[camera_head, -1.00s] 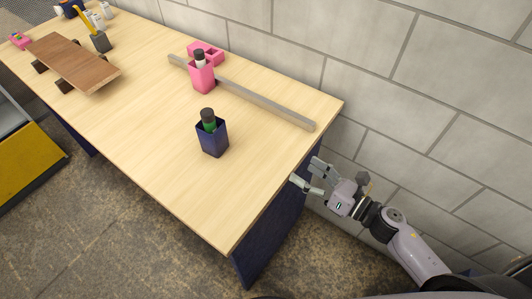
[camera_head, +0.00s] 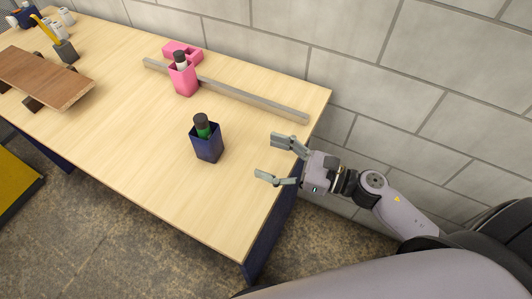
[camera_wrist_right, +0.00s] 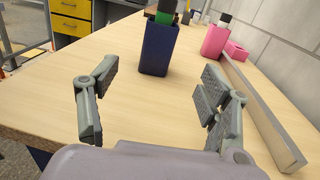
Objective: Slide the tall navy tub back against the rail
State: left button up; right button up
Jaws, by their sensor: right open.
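The tall navy tub (camera_head: 208,147) stands upright on the table, with a green bottle with a dark cap (camera_head: 202,126) in it. The grey rail (camera_head: 232,92) lies behind it along the wall side, with bare table between the two. My right gripper (camera_head: 269,158) is open and empty over the table's right end, to the right of the tub and apart from it. In the right wrist view the tub (camera_wrist_right: 157,48) stands ahead between the open fingers (camera_wrist_right: 155,95), and the rail (camera_wrist_right: 262,115) runs along the right. My left gripper is not in view.
A pink tub (camera_head: 184,79) with a bottle stands at the rail, and a pink block (camera_head: 183,49) lies behind it. The table (camera_head: 150,160) is clear around the navy tub.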

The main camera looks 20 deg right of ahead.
aim_at(216, 139)
jog(key=shift+s+d, duration=0.15)
jog(key=shift+d, duration=0.05)
jog(key=shift+w+a, duration=0.25)
jog(key=p+x, duration=0.6)
jog(key=x, duration=0.9)
jog(key=shift+w+a, duration=0.6)
jog(key=shift+a, duration=0.15)
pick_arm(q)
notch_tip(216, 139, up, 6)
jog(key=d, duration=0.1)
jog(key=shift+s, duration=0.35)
pick_arm(e)
jog(key=shift+c, duration=0.2)
